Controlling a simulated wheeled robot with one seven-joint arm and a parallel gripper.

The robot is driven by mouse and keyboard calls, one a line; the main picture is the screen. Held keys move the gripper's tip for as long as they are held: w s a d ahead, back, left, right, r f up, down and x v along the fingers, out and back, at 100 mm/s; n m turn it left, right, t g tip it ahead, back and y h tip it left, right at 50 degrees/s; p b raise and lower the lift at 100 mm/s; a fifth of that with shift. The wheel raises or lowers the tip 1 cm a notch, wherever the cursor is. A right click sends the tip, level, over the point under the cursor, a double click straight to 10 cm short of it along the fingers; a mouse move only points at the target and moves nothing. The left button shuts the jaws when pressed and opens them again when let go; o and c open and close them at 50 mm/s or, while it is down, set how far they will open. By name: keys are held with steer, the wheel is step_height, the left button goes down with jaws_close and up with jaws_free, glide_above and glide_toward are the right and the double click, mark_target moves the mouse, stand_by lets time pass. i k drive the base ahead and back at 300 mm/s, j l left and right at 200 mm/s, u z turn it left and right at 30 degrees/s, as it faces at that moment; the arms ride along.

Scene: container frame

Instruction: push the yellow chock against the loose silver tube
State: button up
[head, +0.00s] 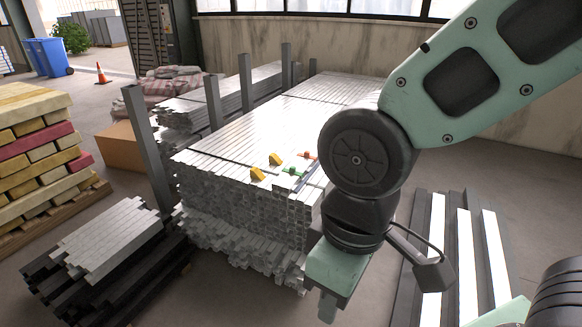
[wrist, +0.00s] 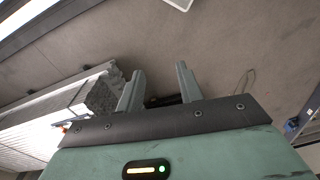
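Two small yellow chocks lie on top of the silver tube stack (head: 230,135) in the head view: a nearer chock (head: 257,174) and a farther chock (head: 275,160). I cannot tell which one the task means. I cannot pick out a loose silver tube for certain among the bright, closely packed tubes. My gripper (head: 328,308) hangs low to the right of the stack's front end, apart from the chocks. In the wrist view, my gripper (wrist: 160,78) has its two fingers apart with nothing between them, over the floor.
A green-handled item (head: 293,171) and an orange item (head: 307,155) lie beside the chocks. Upright grey posts (head: 214,103) line the stack's left side. Long dark and white bars (head: 437,240) lie on the floor at right. Shorter tubes (head: 105,240) lie at front left.

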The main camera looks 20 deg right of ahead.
mark_target(256, 173)
steer(key=i+j+u, duration=0.1)
steer(key=u, duration=0.65)
steer(key=i+z, duration=0.1)
steer(key=i, duration=1.15)
steer(key=i+j, duration=0.2)
steer(key=i, duration=1)
steer(key=l+z, duration=0.05)
steer(key=l, duration=0.05)
